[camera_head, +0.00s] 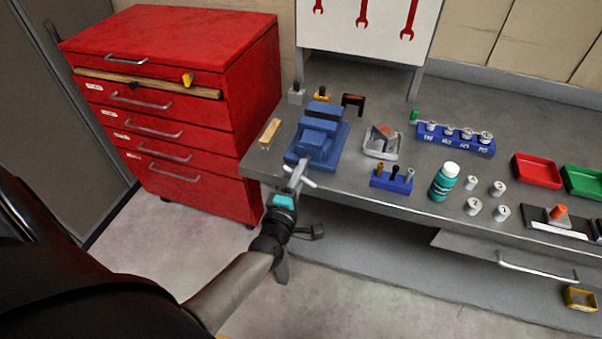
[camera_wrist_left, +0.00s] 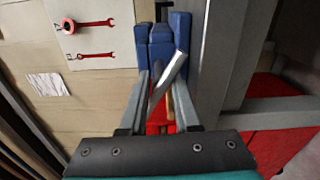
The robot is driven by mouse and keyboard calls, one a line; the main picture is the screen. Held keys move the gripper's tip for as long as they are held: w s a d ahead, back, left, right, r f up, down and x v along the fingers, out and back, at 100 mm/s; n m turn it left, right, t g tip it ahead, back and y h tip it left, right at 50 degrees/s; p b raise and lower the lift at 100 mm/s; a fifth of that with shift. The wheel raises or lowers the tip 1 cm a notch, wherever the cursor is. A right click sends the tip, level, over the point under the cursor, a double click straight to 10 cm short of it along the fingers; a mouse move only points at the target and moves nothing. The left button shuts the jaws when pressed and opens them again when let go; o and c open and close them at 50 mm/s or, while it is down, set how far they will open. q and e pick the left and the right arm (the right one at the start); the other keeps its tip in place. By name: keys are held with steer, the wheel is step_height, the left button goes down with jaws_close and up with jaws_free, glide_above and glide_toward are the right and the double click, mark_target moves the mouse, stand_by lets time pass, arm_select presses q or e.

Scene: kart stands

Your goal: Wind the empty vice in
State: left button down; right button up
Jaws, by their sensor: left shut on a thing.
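The blue vice (camera_head: 318,138) is mounted at the left front edge of the grey workbench (camera_head: 350,195). I see no workpiece in it, though its jaw gap is hard to make out. Its grey metal handle bar (camera_head: 301,177) sticks out at the front, tilted. My left gripper (camera_head: 293,187) is in front of the vice, shut on the handle. In the left wrist view the vice (camera_wrist_left: 163,42) is straight ahead, and the handle bar (camera_wrist_left: 168,78) crosses diagonally between the fingers of the left gripper (camera_wrist_left: 160,95). My right gripper is not in view.
A wooden-handled brush (camera_head: 270,131), a grey tray (camera_head: 381,146), a small blue holder (camera_head: 391,180) and a teal bottle (camera_head: 444,182) are on the bench. Floor in front is clear.

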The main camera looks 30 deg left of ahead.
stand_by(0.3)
arm_select(q)
steer(key=c, duration=0.8)
jaws_free()
steer(key=shift+o, duration=0.2)
steer(key=shift+s, duration=0.1)
steer(key=v, duration=1.5)
steer(key=shift+d, duration=0.1)
steer(key=s+d+f+m+g+h+b, duration=0.1)
steer(key=s+d+f+m+g+h, duration=0.15)
steer(key=f+m, duration=0.65)
steer(key=s+d+f+m+g+h+b, duration=0.1)
steer(key=s+d+f+m+g+h, duration=0.2)
steer(key=f, duration=1.2)
steer(key=s+f+m+g+b, duration=0.1)
steer(key=s+f+m+g, duration=0.4)
steer(key=s+f, duration=0.3)
steer(key=s+f+m+g+y+b, duration=0.1)
steer(key=s+f+m+g, duration=0.5)
steer(key=s, duration=0.7)
step_height(320, 180, down, 3)
steer(key=shift+s+a+r+m+b, duration=0.2)
steer(key=shift+s+m+b, duration=0.1)
steer(key=shift+m, duration=0.1)
